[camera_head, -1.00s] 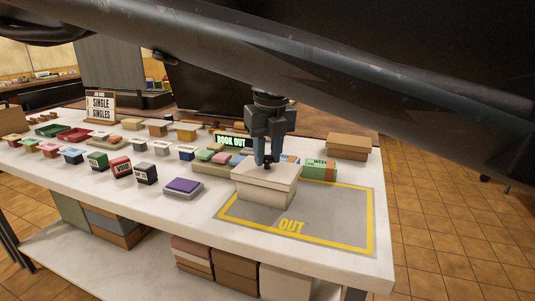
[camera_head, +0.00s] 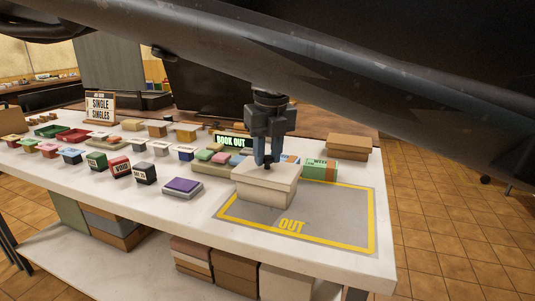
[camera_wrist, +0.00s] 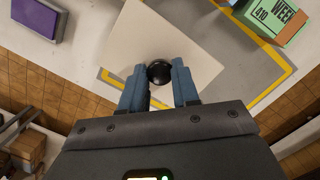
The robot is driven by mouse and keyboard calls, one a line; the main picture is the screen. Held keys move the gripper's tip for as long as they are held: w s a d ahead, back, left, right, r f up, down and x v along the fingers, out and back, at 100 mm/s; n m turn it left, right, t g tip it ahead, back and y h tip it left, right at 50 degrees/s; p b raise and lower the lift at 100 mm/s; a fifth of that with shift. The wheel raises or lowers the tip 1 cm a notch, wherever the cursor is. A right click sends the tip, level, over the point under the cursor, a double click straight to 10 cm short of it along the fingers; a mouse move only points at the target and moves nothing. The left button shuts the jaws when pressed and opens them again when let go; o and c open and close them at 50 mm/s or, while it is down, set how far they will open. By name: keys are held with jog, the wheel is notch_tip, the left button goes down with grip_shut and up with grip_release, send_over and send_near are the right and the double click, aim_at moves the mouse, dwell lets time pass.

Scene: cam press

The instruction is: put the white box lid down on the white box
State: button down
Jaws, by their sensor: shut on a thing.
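The white box (camera_head: 262,192) stands on the grey mat marked OUT, at its left back part. The white box lid (camera_head: 270,174) is on top of the box, and I see no clear gap between them in the head view. In the wrist view the lid (camera_wrist: 165,48) is a pale square with a round black knob (camera_wrist: 159,72). My gripper (camera_head: 267,163) points straight down over the lid, its blue fingers shut on the knob. It also shows in the wrist view (camera_wrist: 159,80). The lid hides the inside of the box.
The grey mat (camera_head: 335,215) with a yellow border has free room right of the box. A green box (camera_head: 320,169) and a brown box (camera_head: 348,146) stand behind it. A purple-topped box (camera_head: 183,187) lies to the left, with several small boxes beyond.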

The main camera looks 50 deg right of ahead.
jog(key=shift+f+b, duration=0.9)
jog(key=shift+b, duration=0.5)
dwell(0.9)
jog(key=c, duration=0.8)
grip_release()
jog(key=shift+o, duration=0.2)
